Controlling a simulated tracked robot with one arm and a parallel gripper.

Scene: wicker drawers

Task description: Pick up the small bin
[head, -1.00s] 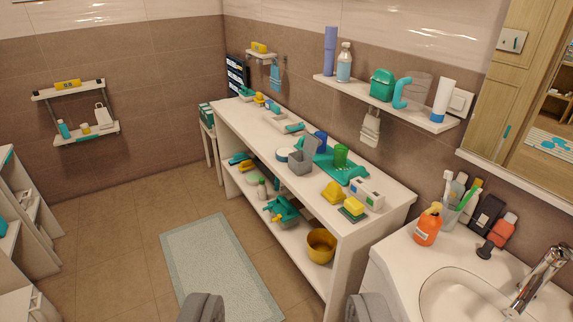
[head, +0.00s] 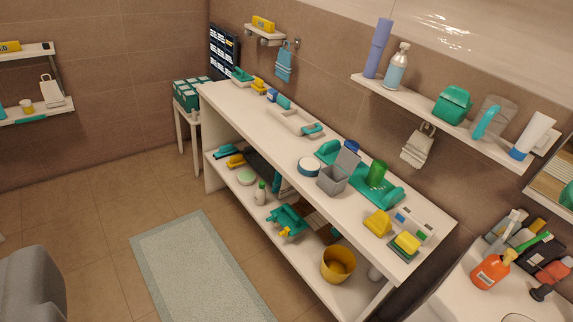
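A small grey bin (head: 333,180) with its lid (head: 348,160) raised stands upright on the white table top, right of the picture's middle. I take it to be the small bin. Of my gripper (head: 32,286), only one grey finger shows, large at the lower left edge; the other finger is out of the picture. The gripper looks spread wide, with nothing held in view. It is well short of the bin and not touching it.
The long white table (head: 262,122) carries a green tray (head: 385,192) with a green cup (head: 376,173) close to the bin. A round tin (head: 309,167) stands at its left. A yellow bucket (head: 338,264) is on the lower shelf. Floor around the mat (head: 200,270) is clear.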

